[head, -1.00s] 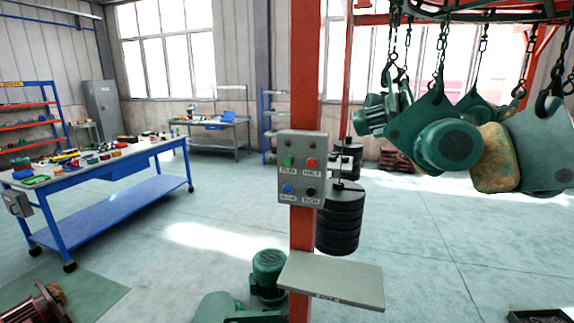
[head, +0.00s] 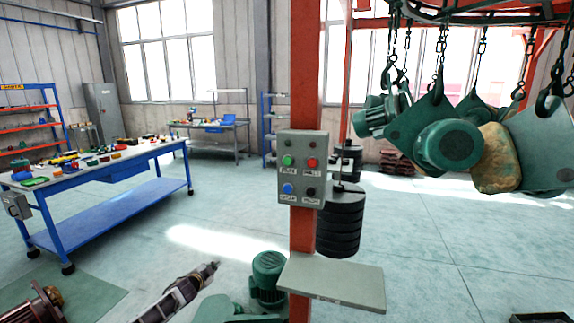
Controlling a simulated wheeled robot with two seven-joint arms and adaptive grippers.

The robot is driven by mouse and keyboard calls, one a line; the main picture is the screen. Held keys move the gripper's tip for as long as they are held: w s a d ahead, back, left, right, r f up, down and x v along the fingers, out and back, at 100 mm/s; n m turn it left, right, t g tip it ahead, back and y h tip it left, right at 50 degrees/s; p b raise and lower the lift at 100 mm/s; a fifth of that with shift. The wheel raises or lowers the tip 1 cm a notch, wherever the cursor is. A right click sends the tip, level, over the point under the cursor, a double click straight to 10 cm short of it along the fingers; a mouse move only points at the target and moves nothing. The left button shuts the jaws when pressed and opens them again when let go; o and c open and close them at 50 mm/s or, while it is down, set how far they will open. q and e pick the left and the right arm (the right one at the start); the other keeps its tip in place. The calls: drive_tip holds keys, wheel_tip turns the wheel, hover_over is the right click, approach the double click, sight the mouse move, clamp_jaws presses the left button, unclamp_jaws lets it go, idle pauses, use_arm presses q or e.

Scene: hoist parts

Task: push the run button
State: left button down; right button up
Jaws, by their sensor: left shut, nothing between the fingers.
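A grey button box (head: 303,168) is fixed to the red post (head: 304,60) in the middle of the head view. It has a green button (head: 287,160) at upper left, a red one (head: 312,163) at upper right, a blue one (head: 287,188) at lower left and a black one (head: 310,191) at lower right. The label under the green button appears to read RUN. My left gripper (head: 213,267) is low, left of the post and well below the box, touching no button. It is shut and empty. My right gripper is not in view.
A grey shelf plate (head: 335,283) juts from the post below the box. Green motors and plates (head: 447,145) hang from chains at right. Black round weights (head: 341,220) are behind the post. A green motor (head: 268,275) stands below. A blue workbench (head: 110,205) is at left.

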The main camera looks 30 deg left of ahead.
use_arm(q)
drive_tip(key=w+d+r+m+t+h, duration=0.15)
drive_tip(key=d+r, duration=0.25)
drive_tip(key=r, duration=0.6)
drive_tip(key=w+d+r+m+t+h, duration=0.1)
drive_tip(key=w+d+r+m+t, duration=0.25)
drive_tip(key=r, duration=0.65)
drive_tip(key=w+d+r+m+t+h, duration=0.15)
drive_tip(key=d+r, duration=0.25)
drive_tip(key=r, duration=0.5)
drive_tip(key=s+d+r+m+h, duration=0.2)
drive_tip(key=d+r+m+h, duration=0.3)
drive_tip(key=d, duration=0.5)
drive_tip(key=s+d+r+m+t+h, duration=0.1)
drive_tip(key=s+d+r+m+h, duration=0.2)
drive_tip(key=d+r+m+h, duration=0.3)
drive_tip(key=d+r+m, duration=0.3)
drive_tip(key=d+r, duration=0.1)
drive_tip(key=r, duration=0.2)
drive_tip(key=shift+s+d+r+b, duration=0.25)
drive_tip(key=shift+s+r+b, duration=0.05)
drive_tip(key=shift+m, duration=0.25)
drive_tip(key=shift+w, duration=0.2)
